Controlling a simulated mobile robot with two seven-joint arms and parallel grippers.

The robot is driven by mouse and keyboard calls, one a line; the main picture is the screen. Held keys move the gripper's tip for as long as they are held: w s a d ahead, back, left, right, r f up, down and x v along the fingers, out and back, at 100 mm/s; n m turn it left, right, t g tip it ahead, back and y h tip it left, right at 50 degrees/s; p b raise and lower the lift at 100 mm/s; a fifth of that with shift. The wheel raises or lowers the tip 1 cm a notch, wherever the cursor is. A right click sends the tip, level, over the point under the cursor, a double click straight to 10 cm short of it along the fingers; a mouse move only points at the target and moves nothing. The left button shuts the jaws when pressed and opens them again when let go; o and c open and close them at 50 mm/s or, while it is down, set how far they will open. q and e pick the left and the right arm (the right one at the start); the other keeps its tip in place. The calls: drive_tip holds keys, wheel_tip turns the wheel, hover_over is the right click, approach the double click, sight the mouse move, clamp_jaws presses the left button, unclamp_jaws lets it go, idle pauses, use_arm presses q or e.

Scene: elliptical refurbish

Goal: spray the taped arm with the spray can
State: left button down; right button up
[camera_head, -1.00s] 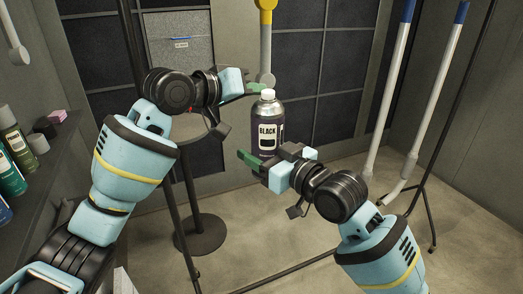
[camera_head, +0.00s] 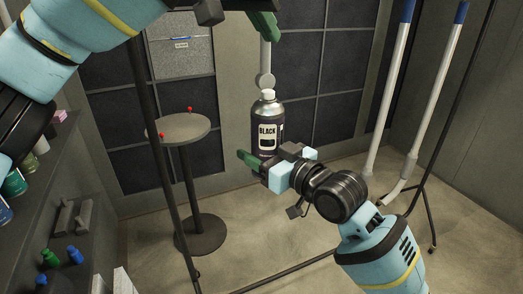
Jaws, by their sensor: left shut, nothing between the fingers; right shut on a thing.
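The spray can (camera_head: 267,135), dark with a silver shoulder, a white cap and a "BLACK" label, stands upright in the middle of the view. My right gripper (camera_head: 268,161) is shut on its lower part. My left gripper (camera_head: 264,23) is shut and empty at the top edge, above the can; only its green fingers and part of its body show. A grey hanging arm (camera_head: 265,58) with a round end is behind the can, its upper part hidden by my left gripper. Two more white arms, the left (camera_head: 388,105) and the right (camera_head: 435,105), hang at right with blue tops.
A round stand table (camera_head: 181,128) with small red balls is at left behind a dark pole (camera_head: 160,130). A shelf (camera_head: 85,205) with bottles and blocks runs along the left wall. Dark stand legs cross the floor; the floor between is clear.

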sight(266, 92)
use_arm(q)
drive_tip(key=shift+a, duration=0.1)
drive_tip(key=shift+f, duration=3.2)
drive_tip(key=shift+f, duration=1.25)
drive_tip(key=shift+r, duration=2.65)
drive_tip(key=shift+s+r, duration=0.1)
drive_tip(key=v, duration=1.1)
drive_tip(key=shift+s+r, duration=0.25)
drive_tip(key=shift+r, duration=0.05)
drive_tip(key=shift+a, duration=0.1)
